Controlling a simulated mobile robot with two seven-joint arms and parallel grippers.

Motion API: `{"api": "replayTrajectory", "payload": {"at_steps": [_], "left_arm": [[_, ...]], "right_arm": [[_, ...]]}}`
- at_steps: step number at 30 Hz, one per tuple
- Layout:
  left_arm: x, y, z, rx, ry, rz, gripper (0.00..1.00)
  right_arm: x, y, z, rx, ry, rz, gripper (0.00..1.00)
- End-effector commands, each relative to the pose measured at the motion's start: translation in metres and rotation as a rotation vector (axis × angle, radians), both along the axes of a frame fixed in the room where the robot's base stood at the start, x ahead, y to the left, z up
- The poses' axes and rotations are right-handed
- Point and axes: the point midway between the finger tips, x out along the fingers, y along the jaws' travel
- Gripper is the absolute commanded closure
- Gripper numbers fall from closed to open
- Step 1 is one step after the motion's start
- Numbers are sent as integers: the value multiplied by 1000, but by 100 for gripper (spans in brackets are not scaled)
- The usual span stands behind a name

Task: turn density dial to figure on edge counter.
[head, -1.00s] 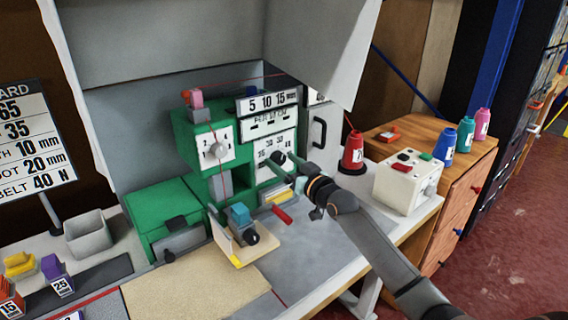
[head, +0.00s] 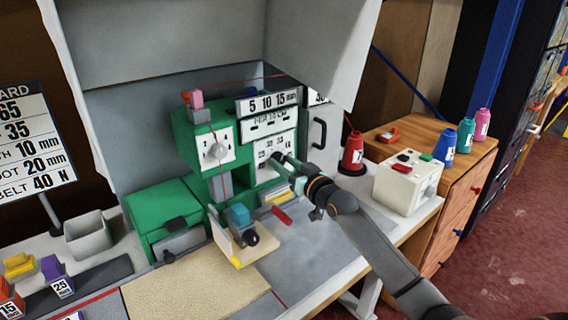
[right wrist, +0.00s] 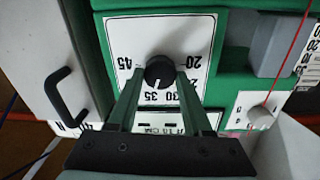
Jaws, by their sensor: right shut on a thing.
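The dial plate (head: 268,146) is white with printed numbers, on the front of the green machine (head: 190,145). In the right wrist view the plate (right wrist: 200,38) appears upside down, with 20, 30, 35 and 45 readable around a round black knob (right wrist: 159,70). The knob's white mark points near 30 and 35; I cannot tell the exact setting. My right gripper (head: 280,160) is at the dial, its fingers shut on the knob from both sides. I cannot tell which display is the edge counter. My left gripper is not in view.
A smaller white dial (head: 217,150) is left of the gripper. A strip reading 5 10 15 mm (head: 267,102) is above. A handled grey door (head: 322,135), red cone (head: 352,153) and white box (head: 408,182) stand right. The grey worktop (head: 320,245) is mostly clear in front.

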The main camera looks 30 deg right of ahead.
Motion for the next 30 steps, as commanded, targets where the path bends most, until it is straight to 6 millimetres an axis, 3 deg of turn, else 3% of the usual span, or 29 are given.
{"api": "replayTrajectory", "payload": {"at_steps": [11, 30], "left_arm": [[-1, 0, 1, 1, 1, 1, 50], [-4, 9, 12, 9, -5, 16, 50]], "right_arm": [[0, 0, 0, -55, -4, 0, 100], [0, 1, 0, -514, -39, 1, 100]]}}
